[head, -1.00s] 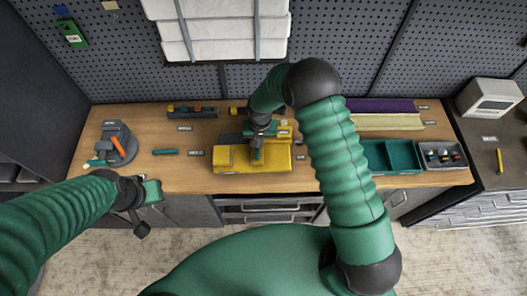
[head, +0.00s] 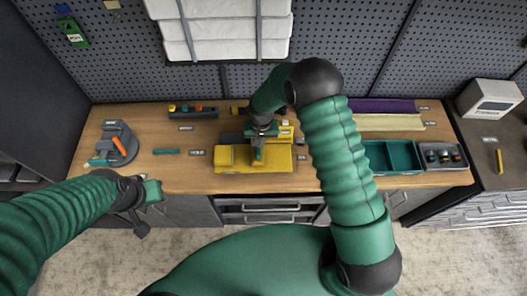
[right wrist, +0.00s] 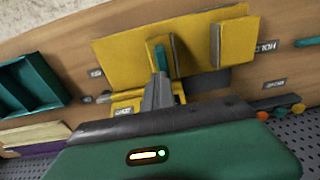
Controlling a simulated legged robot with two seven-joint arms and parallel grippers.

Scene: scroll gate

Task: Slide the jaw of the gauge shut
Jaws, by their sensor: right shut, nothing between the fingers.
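The yellow gauge (head: 275,162) lies on the wooden bench in front of me. In the right wrist view its yellow base (right wrist: 120,60) carries two raised yellow blocks, one near my fingers (right wrist: 153,52) and one farther right (right wrist: 237,42). A gap shows between these blocks. My right gripper (head: 257,155) is shut and empty, pointing down over the gauge. In the right wrist view its fingers (right wrist: 161,80) reach the near block; whether they touch it I cannot tell. My left gripper (head: 150,193) hangs at the bench's front edge, away from the gauge; its fingers are unclear.
A teal tray (head: 365,158) and a grey bin (head: 428,163) stand right of the gauge. A grey fixture with an orange handle (head: 117,145) and a teal bar (head: 166,152) lie left. A grey rack (head: 196,115) stands behind. Bare wood shows left of the gauge.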

